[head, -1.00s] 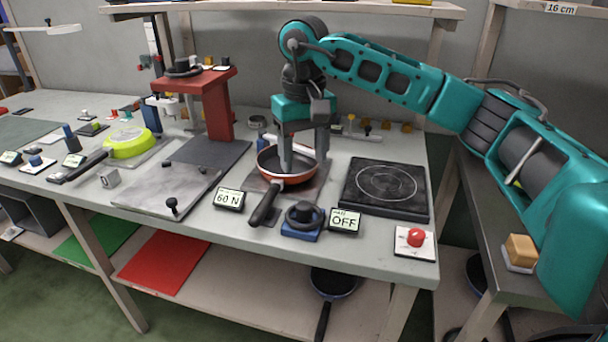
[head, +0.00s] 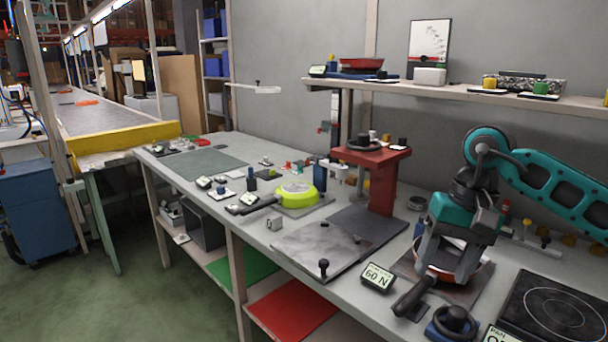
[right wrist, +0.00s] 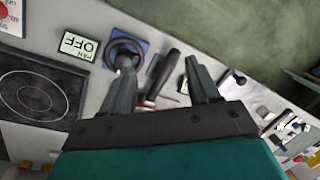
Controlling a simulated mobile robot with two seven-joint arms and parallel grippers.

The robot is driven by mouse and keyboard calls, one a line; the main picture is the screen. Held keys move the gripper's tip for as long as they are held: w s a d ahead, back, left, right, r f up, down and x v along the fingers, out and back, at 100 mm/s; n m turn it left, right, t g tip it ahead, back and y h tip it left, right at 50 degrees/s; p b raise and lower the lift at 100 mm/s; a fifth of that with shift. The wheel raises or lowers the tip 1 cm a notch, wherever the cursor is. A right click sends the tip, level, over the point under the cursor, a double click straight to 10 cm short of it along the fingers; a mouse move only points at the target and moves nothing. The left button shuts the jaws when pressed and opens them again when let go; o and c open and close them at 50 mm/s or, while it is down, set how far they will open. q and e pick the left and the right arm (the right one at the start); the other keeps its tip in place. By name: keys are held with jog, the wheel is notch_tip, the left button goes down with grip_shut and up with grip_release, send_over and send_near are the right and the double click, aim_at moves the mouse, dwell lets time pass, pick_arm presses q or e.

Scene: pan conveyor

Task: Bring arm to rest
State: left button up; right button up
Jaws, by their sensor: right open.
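My right gripper (head: 445,266) is open, pointing down over the small orange-brown pan, and hides much of it. The pan's black handle (head: 414,297) sticks out toward the table's front edge. In the right wrist view my two fingers (right wrist: 162,92) stand apart, with the handle (right wrist: 166,72) showing between them. I cannot tell whether a finger touches the pan. The right arm reaches in from the right edge of the head view. My left gripper is not in view.
A red stand (head: 382,190) rises behind the gripper. A display reading 60 N (head: 378,277), a black knob on a blue base (head: 453,322) and a black hotplate (head: 552,310) lie close by. A shelf (head: 450,93) runs above. A yellow-green pan (head: 297,192) lies further left.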

jog(key=s+a+m+y+p, duration=0.1)
jog(key=s+a+m+y, duration=0.2)
jog(key=a+m+y, duration=0.7)
jog(key=s+a+m+y+p, duration=0.1)
jog(key=s+a+m+y, duration=0.4)
jog(key=a, duration=0.9)
jog(key=w+d+f+n+t+h+p, duration=0.1)
jog(key=d+f+n+t+h, duration=0.4)
jog(key=n, duration=0.6)
jog(key=w+d+f+n+t+h, duration=0.15)
jog(key=n+t, duration=0.45)
jog(key=n, duration=0.6)
jog(key=w+d+f+n+t+h+p, duration=0.15)
jog(key=d+f+n+t, duration=0.35)
jog(key=n, duration=0.6)
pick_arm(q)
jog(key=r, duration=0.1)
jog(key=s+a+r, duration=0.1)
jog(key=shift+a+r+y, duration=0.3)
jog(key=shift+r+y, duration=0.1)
pick_arm(e)
jog(key=s+d+f+m+g+h, duration=0.2)
jog(key=s+f+m+h, duration=0.1)
jog(key=s+f+m, duration=0.4)
jog(key=s+d+f+m+g+h, duration=0.2)
jog(key=s+d+f+m+h, duration=0.1)
jog(key=s+f+m, duration=0.3)
jog(key=shift+s+f+m+g+h, duration=0.4)
jog(key=shift+f+m+h, duration=0.1)
jog(key=shift+f+h, duration=0.15)
